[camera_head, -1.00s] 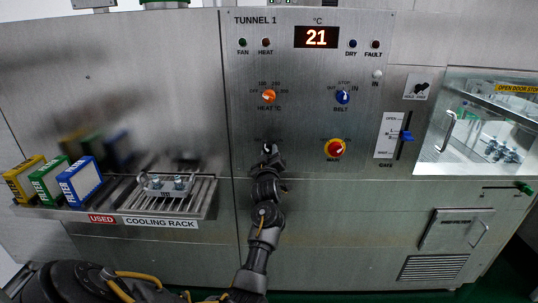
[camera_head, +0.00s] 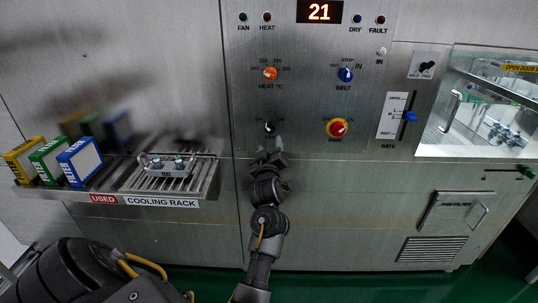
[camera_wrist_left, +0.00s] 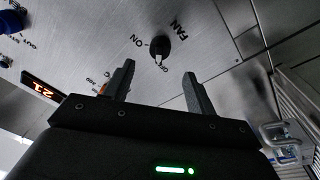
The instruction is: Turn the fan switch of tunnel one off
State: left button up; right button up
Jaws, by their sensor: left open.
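The fan switch is a small black knob (camera_head: 269,128) low on the left of the TUNNEL 1 panel. In the left wrist view the knob (camera_wrist_left: 160,46) has a white mark, which points toward my gripper, with "FAN" and "ON" printed beside it. My left gripper (camera_head: 270,150) is just below the knob in the head view. In the left wrist view its two fingers (camera_wrist_left: 158,84) are apart and empty, with the knob beyond the tips and not between them. My right gripper is not in view.
Above are the orange heat knob (camera_head: 270,74) and blue belt knob (camera_head: 345,75). The red and yellow main switch (camera_head: 338,128) and blue gate slider (camera_head: 410,117) are to the right. The cooling rack (camera_head: 208,190) juts out at left. The green FAN lamp (camera_head: 243,17) is at top.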

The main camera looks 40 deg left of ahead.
pick_arm(q)
jog(key=v, duration=0.2)
jog(key=shift+s+d, duration=0.2)
dwell(0.4)
